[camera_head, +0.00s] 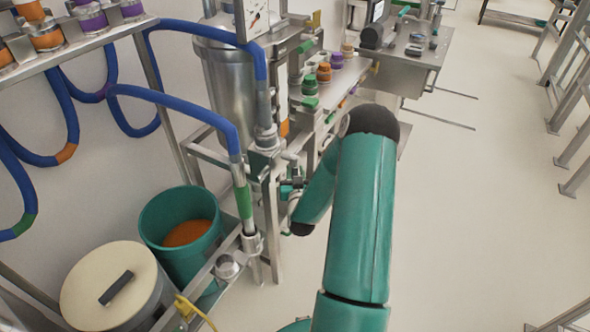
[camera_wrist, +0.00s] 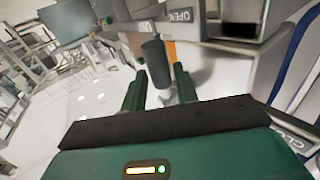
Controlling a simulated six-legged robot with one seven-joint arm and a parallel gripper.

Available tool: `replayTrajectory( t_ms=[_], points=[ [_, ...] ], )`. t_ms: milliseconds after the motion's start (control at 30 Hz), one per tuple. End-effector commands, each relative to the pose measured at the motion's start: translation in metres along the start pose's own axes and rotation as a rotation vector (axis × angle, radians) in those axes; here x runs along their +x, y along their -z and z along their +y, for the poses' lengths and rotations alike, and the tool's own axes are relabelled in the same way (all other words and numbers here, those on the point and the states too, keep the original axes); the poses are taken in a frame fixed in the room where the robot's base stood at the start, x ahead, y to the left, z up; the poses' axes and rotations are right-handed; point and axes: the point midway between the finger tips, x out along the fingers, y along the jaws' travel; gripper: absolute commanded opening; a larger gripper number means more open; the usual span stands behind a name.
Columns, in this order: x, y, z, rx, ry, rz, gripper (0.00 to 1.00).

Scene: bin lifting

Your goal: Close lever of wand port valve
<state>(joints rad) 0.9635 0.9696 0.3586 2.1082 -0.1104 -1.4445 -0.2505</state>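In the wrist view, a dark grey cylindrical lever handle (camera_wrist: 155,62) stands between the two green fingers of my gripper (camera_wrist: 160,72). The fingers are spread apart, with visible gaps on both sides of the handle, so my gripper looks open and not clamped on it. Whether the handle lies fully between the fingertips or just beyond them is hard to tell. An OPEN label (camera_wrist: 180,15) is above the handle, and part of a CLOSE label (camera_wrist: 296,141) shows at lower right. In the head view, my arm hides much of the valve area.
In the head view, a green bucket (camera_head: 152,222) with orange contents and a lidded bin (camera_head: 88,285) stand at lower left. Blue hoses (camera_head: 205,112) hang by a steel tank (camera_head: 228,80). A steel bench (camera_head: 415,65) stands behind. The floor (camera_head: 470,220) at right is clear.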

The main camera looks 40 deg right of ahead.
Motion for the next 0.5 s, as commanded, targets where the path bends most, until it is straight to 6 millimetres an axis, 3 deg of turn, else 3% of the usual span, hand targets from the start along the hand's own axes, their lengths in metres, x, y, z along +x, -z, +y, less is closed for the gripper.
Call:
replayTrajectory(
  t_ms=[167, 433, 500],
  points=[
    [0.016, 0.000, 0.000, 0.000, 0.000, 0.000, 0.30],
    [0.018, 0.000, 0.000, 0.000, 0.001, -0.001, 0.30],
    [0.018, 0.000, 0.000, 0.000, 0.001, -0.001, 0.18]
  ],
)
